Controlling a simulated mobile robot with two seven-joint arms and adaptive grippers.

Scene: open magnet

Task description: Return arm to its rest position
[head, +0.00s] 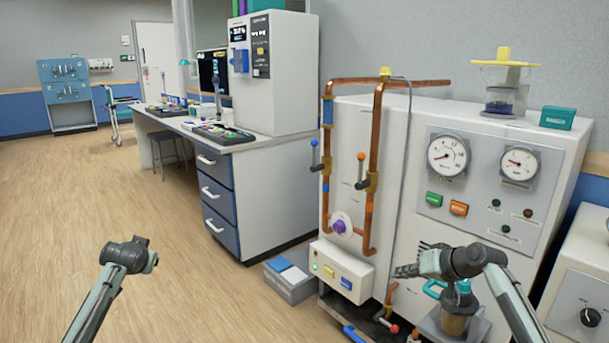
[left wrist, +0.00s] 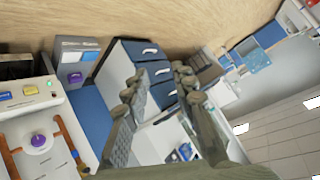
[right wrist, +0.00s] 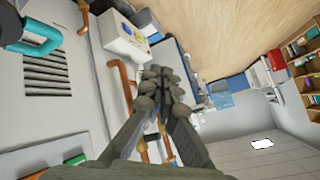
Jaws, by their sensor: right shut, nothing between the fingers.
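My right gripper (head: 401,271) is in front of the white machine's front panel in the head view, fingers pointing left. It is shut and empty, and its fingertips meet in the right wrist view (right wrist: 160,75). My left arm comes in at the lower left of the head view and ends over bare floor. My left gripper (left wrist: 157,84) shows in the left wrist view with its two fingers apart and nothing between them.
The white machine (head: 405,230) carries copper pipes (head: 374,150), two gauges (head: 448,155) and valve levers. A grey box (head: 290,282) stands on the floor. The floor at left is clear.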

